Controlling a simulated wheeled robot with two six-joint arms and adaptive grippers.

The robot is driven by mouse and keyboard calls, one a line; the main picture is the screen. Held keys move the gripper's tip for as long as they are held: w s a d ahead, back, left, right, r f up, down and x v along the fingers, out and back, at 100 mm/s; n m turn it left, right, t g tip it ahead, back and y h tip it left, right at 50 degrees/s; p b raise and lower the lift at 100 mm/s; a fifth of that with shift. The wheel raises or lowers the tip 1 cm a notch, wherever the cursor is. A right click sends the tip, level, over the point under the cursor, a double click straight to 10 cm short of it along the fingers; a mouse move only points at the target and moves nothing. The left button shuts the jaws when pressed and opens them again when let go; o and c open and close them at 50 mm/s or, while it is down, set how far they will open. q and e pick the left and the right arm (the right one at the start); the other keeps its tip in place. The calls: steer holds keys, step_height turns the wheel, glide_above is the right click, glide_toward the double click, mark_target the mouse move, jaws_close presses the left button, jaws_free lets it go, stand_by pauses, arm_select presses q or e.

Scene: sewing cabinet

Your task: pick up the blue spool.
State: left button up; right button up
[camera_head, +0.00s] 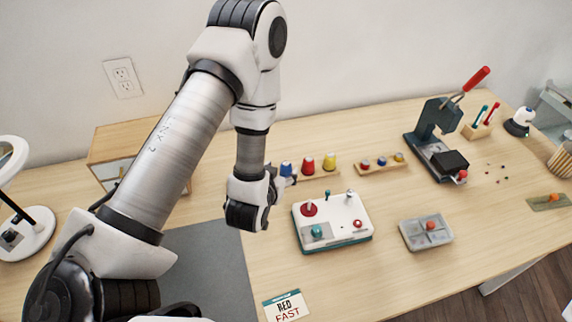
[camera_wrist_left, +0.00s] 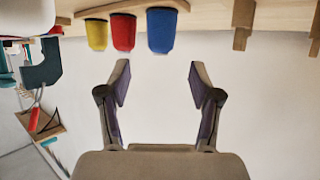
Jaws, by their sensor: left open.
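The blue spool (camera_head: 286,169) stands at the left end of a row with a red spool (camera_head: 308,165) and a yellow spool (camera_head: 329,162) on a wooden rack. My left gripper (camera_head: 278,184) is just in front of the blue spool and partly hides it. In the left wrist view, which looks upside down, the blue spool (camera_wrist_left: 161,32) is centred beyond the open fingertips of my left gripper (camera_wrist_left: 159,75). Nothing is between the fingers. The red spool (camera_wrist_left: 123,31) is beside the blue one. My right gripper is not in view.
A white-and-teal machine (camera_head: 350,207) stands in front of the spools. A wooden box (camera_head: 117,143) is behind my arm. A grey tray (camera_head: 441,242) and a dark press (camera_head: 424,147) are farther right.

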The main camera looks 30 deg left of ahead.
mark_target(285, 168)
arm_select(q)
steer(key=x, duration=0.2)
steer(key=f+p+x, duration=0.1)
steer(key=x, duration=0.2)
steer(key=shift+s, duration=0.15)
steer(key=shift+d+r, duration=0.1)
steer(key=c, duration=0.9)
steer(key=shift+c, duration=0.2)
